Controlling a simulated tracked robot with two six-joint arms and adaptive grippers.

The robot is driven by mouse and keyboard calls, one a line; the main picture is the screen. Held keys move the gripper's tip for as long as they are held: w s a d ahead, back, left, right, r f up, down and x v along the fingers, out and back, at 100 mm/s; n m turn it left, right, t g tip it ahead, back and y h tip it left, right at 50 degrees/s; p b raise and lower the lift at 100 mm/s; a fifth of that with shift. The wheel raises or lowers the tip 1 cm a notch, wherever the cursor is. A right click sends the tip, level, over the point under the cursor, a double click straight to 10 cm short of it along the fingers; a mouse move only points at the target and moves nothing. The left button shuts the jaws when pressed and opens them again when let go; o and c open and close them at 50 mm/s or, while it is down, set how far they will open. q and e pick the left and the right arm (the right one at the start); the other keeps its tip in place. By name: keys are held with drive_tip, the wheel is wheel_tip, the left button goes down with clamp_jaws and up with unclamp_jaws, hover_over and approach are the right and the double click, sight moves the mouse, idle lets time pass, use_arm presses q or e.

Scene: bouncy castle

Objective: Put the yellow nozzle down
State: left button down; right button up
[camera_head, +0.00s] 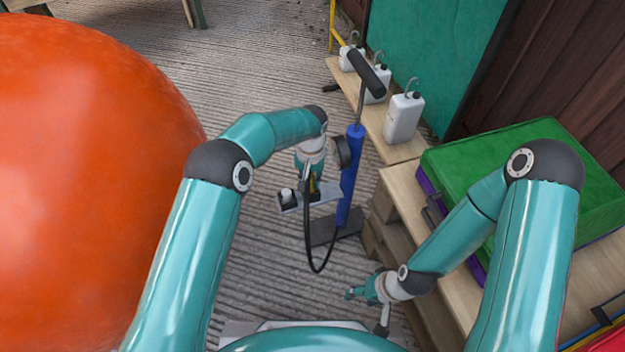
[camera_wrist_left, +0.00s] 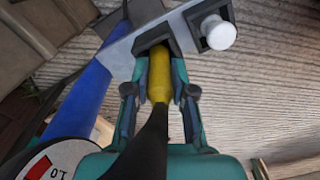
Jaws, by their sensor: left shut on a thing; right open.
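My left gripper (camera_head: 312,181) is shut on the yellow nozzle (camera_wrist_left: 160,80), beside the blue pump (camera_head: 350,178). In the left wrist view the nozzle lies between the fingers, with the black hose (camera_wrist_left: 151,138) running back from it. The nozzle's far end is at a black holder on the grey bracket (camera_wrist_left: 143,32); I cannot tell whether it is seated there. The bracket also carries a white knob (camera_wrist_left: 221,36). In the head view the hose (camera_head: 309,248) hangs in a loop to the pump's base. My right gripper (camera_head: 362,291) is open and empty, low at the right.
A huge orange ball (camera_head: 80,180) fills the left. A wooden bench (camera_head: 402,150) with several white jugs (camera_head: 403,118) stands behind the pump. A green and purple case (camera_head: 545,150) lies on the wooden surface at right.

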use_arm(q)
drive_tip(key=shift+f, duration=0.1)
drive_tip(key=c, duration=1)
unclamp_jaws()
